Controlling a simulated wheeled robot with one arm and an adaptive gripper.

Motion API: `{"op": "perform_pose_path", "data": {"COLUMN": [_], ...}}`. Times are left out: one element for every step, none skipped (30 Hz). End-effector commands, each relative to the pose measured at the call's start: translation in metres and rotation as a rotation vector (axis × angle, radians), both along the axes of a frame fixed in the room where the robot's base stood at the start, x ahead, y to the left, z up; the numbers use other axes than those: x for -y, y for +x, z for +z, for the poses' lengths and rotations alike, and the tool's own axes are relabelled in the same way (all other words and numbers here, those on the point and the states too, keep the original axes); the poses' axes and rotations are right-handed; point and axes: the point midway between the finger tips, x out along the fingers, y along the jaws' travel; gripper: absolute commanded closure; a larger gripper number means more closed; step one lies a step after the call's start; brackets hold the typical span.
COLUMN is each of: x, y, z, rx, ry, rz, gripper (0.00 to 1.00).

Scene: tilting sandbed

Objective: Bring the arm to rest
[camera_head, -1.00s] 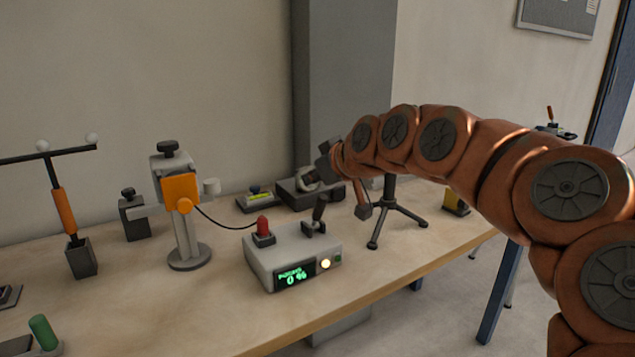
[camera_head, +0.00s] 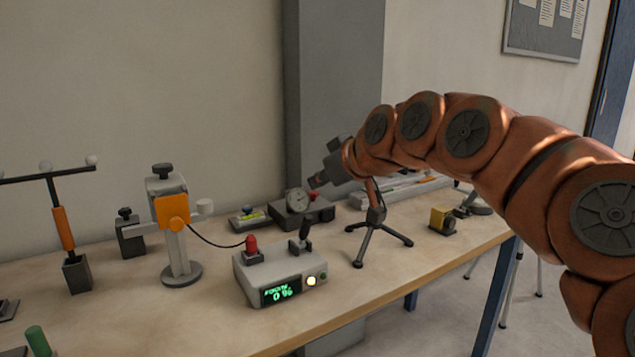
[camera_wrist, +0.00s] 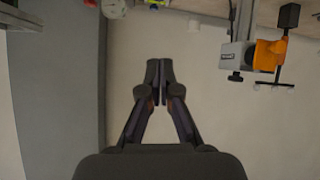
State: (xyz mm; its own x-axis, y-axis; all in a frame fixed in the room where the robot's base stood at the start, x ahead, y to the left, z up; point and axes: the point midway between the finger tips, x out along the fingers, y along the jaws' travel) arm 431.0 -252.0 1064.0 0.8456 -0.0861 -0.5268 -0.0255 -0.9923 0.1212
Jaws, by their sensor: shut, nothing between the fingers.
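My arm reaches in from the right in the head view, over the right part of the workbench (camera_head: 340,310). My gripper (camera_head: 314,182) is at its far end, above the bench near the dial gauge (camera_head: 297,200). In the wrist view my gripper (camera_wrist: 159,64) is shut with its fingertips together and nothing between them. It faces the plain wall, with free space around the fingers. It appears apart from everything; the exact gap to the dial gauge cannot be told.
A control box (camera_head: 281,272) with a red knob and a green "0 %" display stands at the bench front. A tripod (camera_head: 379,238) stands below my arm. An orange-faced stand (camera_head: 173,211) is to the left. A grey column (camera_head: 335,80) rises behind.

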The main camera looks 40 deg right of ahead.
Motion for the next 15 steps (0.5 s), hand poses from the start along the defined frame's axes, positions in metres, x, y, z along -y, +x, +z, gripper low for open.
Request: {"op": "perform_pose_path", "data": {"x": [0.0, 0.0, 0.0, 0.0, 0.0, 0.0, 0.0, 0.0, 0.0, 0.0, -0.001, -0.002, -0.005, -0.009, -0.017], "y": [0.0, 0.0, 0.0, 0.0, 0.0, 0.0, 0.0, 0.0, 0.0, 0.0, 0.001, 0.001, 0.002, 0.003, 0.005], "z": [0.0, 0.0, 0.0, 0.0, 0.0, 0.0, 0.0, 0.0, 0.0, 0.0, 0.0, -0.001, -0.003, -0.005, -0.01], "rx": [0.0, 0.0, 0.0, 0.0, 0.0, 0.0, 0.0, 0.0, 0.0, 0.0, 0.0, -0.004, -0.008, -0.016, -0.032], "ry": [-0.001, -0.001, 0.0, 0.0, 0.0, 0.0, 0.0, 0.001, 0.0, 0.0, 0.0, 0.001, 0.002, 0.005, 0.01], "rz": [-0.001, -0.001, 0.0, 0.0, 0.0, 0.0, 0.0, 0.001, 0.001, 0.001, 0.002, 0.004, 0.008, 0.013, 0.024], "gripper": [1.0, 1.0, 1.0, 1.0, 1.0, 1.0, 1.0, 1.0, 1.0, 1.0, 1.0, 1.0, 1.0, 1.0, 1.0]}}
